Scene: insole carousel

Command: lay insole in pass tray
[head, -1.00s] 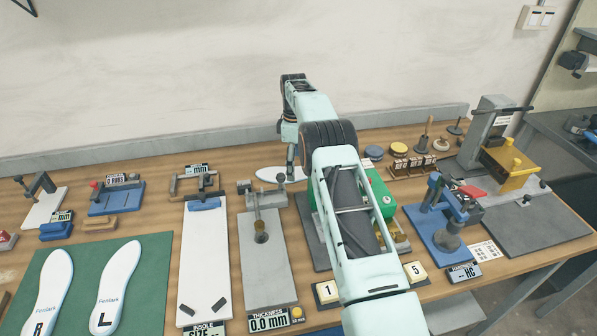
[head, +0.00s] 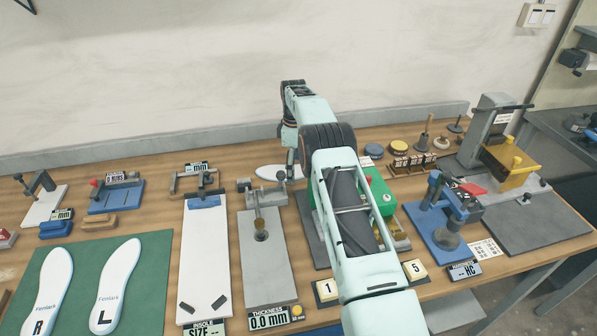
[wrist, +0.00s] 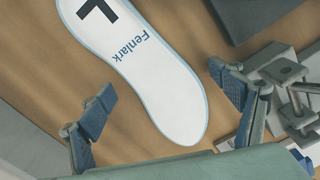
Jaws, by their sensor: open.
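A white insole (wrist: 155,75) with a pale blue edge, marked "L" and "Fenlark", lies on the wooden bench in the wrist view. Its narrower end lies towards my gripper's base. My gripper (wrist: 163,84) is open, with one blue-padded finger on each side of the insole, apart from it. In the head view this insole (head: 268,172) lies near the wall behind the thickness gauge, and my gripper (head: 291,172) is at it, partly hidden by my arm. I cannot make out a pass tray in either view.
A grey thickness gauge (head: 268,265) stands in front of the insole, beside a white sizing board (head: 203,255). Two more insoles, R (head: 48,290) and L (head: 117,285), lie on a green mat (head: 148,290). A blue press (head: 430,235) stands to the right.

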